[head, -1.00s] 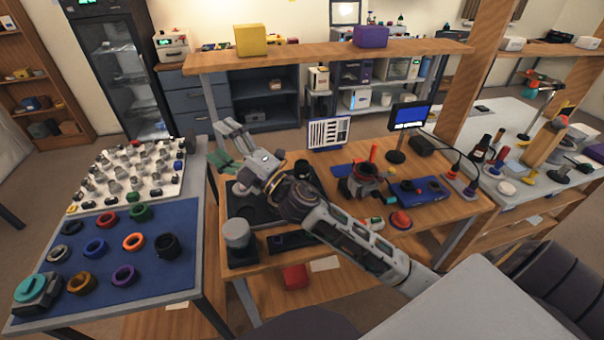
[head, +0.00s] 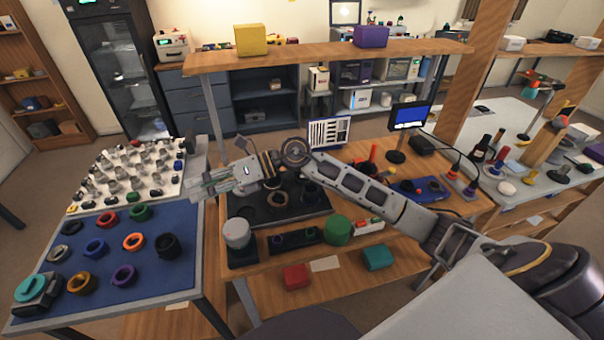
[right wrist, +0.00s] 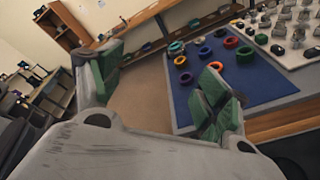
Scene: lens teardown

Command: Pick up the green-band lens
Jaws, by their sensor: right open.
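The green-band lens (head: 140,211), a short dark ring with a green band, lies on the blue mat (head: 190,222) of the left table, near the mat's far edge. My right gripper (head: 196,187) is open and empty. It points left above the right edge of that table, to the right of the lens and apart from it. In the right wrist view both green-padded fingers (right wrist: 160,75) stand wide apart, with floor and part of the mat (right wrist: 262,88) visible beyond them. My left gripper is not in view.
Other ring lenses share the mat, among them a red one (head: 107,219), an orange one (head: 133,241) and a black one (head: 167,245). A white board (head: 145,165) with many small parts lies behind. A gap separates this table from the wooden bench (head: 275,262).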

